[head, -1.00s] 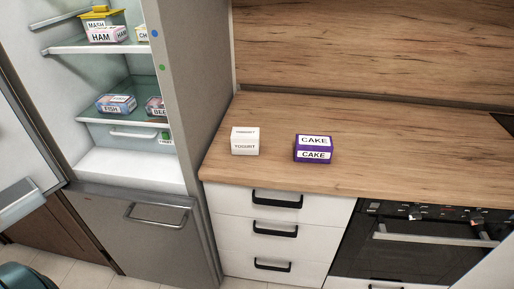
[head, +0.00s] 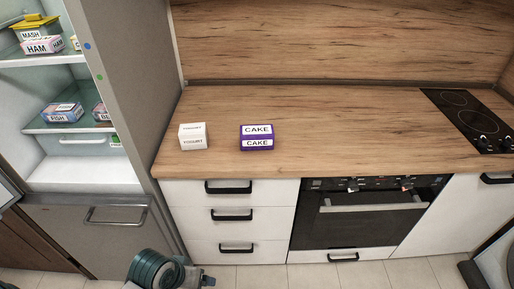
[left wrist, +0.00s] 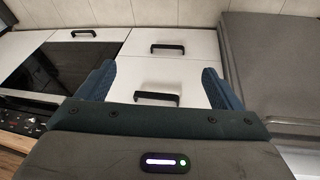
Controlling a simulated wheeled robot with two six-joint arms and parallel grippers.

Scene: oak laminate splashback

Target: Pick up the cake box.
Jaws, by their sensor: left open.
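The cake box (head: 257,137) is a small purple box with white CAKE labels. It sits on the wooden worktop (head: 330,150) in the head view, right of a white yogurt box (head: 193,136), with a gap between them. My left gripper (left wrist: 156,84) shows in the left wrist view with its two blue fingers wide apart and nothing between them. It is well away from the cake box, which that view does not show. My right gripper is not in view.
An open fridge (head: 84,178) with food boxes on its shelves stands at the left. Drawers (head: 270,215) and an oven (head: 350,225) are below the worktop, and a black hob (head: 470,118) is at the right. The worktop right of the cake box is clear.

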